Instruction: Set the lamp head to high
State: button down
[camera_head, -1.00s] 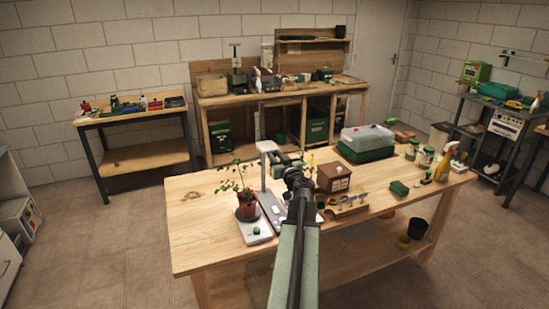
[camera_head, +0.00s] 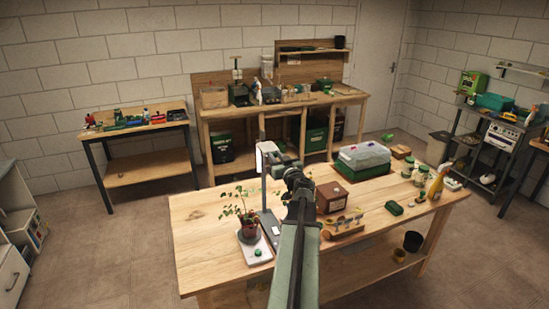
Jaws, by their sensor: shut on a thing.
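The lamp stands on the wooden table on a thin grey post (camera_head: 265,190). Its white head (camera_head: 263,157) is at the top of the post, high above the table, and looks tilted with its pale face partly toward me. My gripper (camera_head: 276,160) is at the head's right side, shut on it. The fingertips are small and partly hidden by my own wrist, so the exact grip is unclear. Any markings for the lamp's height settings cannot be made out.
A potted seedling (camera_head: 248,230) stands on a white tray left of the post. A brown box (camera_head: 331,197), a wooden rack (camera_head: 343,229) and a green tray with a clear lid (camera_head: 362,160) are to the right. The table's left end (camera_head: 195,225) is clear.

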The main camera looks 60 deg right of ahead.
jog(key=c, duration=1.2)
grip_release()
jog(key=shift+c, duration=0.2)
jog(key=v, duration=0.7)
jog(key=shift+s+a, duration=0.25)
jog(key=shift+a, duration=0.05)
